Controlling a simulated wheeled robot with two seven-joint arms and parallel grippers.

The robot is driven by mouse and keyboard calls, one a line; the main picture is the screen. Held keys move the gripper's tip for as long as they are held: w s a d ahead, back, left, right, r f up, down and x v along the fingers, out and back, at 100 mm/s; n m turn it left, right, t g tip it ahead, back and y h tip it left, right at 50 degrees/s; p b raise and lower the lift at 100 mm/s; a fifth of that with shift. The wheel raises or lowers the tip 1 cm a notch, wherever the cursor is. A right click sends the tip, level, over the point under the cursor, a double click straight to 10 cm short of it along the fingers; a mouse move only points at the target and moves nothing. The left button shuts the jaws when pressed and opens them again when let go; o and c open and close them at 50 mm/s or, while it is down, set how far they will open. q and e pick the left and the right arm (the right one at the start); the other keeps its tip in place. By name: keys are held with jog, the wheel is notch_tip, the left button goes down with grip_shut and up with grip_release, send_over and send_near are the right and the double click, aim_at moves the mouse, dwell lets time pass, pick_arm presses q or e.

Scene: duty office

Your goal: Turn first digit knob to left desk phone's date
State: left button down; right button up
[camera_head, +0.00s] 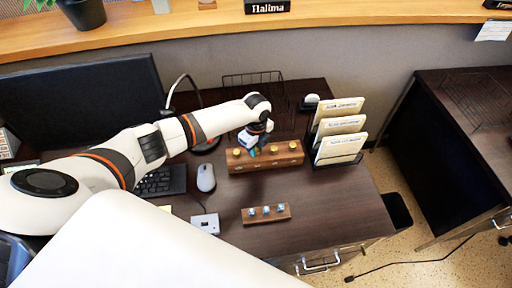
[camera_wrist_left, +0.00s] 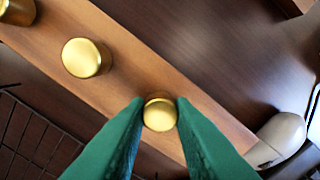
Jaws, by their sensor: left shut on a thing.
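A wooden block (camera_head: 290,160) with a row of brass knobs lies toward the back of the dark desk; it also fills much of the left wrist view (camera_wrist_left: 125,85). My left gripper (camera_head: 254,152) reaches down onto it. Its green fingers (camera_wrist_left: 160,118) are shut on a brass knob (camera_wrist_left: 160,114), apparently the second from the left in the head view. The leftmost knob (camera_head: 236,152) stands free. Two more knobs, a middle one (camera_head: 274,149) and the rightmost (camera_head: 292,146), stand to the right. No date is readable. My right gripper is out of view.
A smaller wooden block (camera_head: 252,217) with pale knobs lies nearer me. A small grey box (camera_head: 206,223), a mouse (camera_head: 206,178) and a keyboard (camera_head: 165,181) lie left. A file rack (camera_head: 338,148) stands right of the knob block, a wire basket (camera_head: 252,80) behind.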

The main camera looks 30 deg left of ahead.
aim_at(257, 150)
pick_arm(q)
jog(key=c, duration=1.2)
grip_release()
jog(key=shift+d, duration=0.1)
jog(key=shift+c, duration=0.2)
notch_tip(257, 150, up, 12)
jog(key=b, duration=0.2)
